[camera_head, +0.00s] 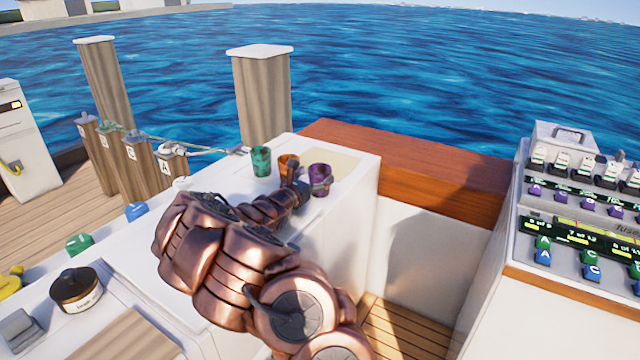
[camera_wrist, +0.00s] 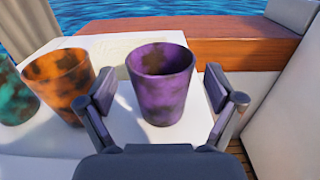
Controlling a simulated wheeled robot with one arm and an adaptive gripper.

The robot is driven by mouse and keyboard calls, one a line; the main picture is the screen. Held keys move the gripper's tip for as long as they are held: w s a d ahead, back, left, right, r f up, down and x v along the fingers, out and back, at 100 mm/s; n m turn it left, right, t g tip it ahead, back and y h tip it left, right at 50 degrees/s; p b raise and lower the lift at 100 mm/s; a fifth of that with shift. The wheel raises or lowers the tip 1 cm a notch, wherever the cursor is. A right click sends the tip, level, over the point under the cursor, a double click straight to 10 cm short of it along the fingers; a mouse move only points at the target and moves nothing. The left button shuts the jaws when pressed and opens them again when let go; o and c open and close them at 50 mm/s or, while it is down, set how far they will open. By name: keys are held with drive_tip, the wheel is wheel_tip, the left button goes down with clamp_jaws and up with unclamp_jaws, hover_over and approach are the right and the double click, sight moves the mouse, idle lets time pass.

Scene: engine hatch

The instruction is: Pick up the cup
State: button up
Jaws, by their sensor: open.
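A purple cup with dark blotches (camera_wrist: 160,88) stands upright on the white counter. In the wrist view it sits between the two open fingers of my gripper (camera_wrist: 163,95), with a gap visible at each side. In the head view the purple cup (camera_head: 320,180) is at the far end of the counter, and my gripper (camera_head: 303,186) reaches it from the left, partly in front of it. An orange cup (camera_wrist: 60,85) stands left of the purple one, and a teal cup (camera_wrist: 14,95) stands further left. The head view also shows the teal cup (camera_head: 261,161) and the orange cup (camera_head: 288,163).
The orange cup is close to my left finger. A beige mat (camera_head: 335,162) lies behind the cups. A wooden ledge (camera_head: 410,165) borders the counter at the back right.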

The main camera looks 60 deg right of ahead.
sight(325, 167)
drive_tip(key=shift+w+d+r, duration=0.1)
drive_tip(key=shift+d+r, duration=0.05)
drive_tip(key=shift+d, duration=2.45)
drive_tip(key=shift+c, duration=0.4)
drive_tip(key=c, duration=1)
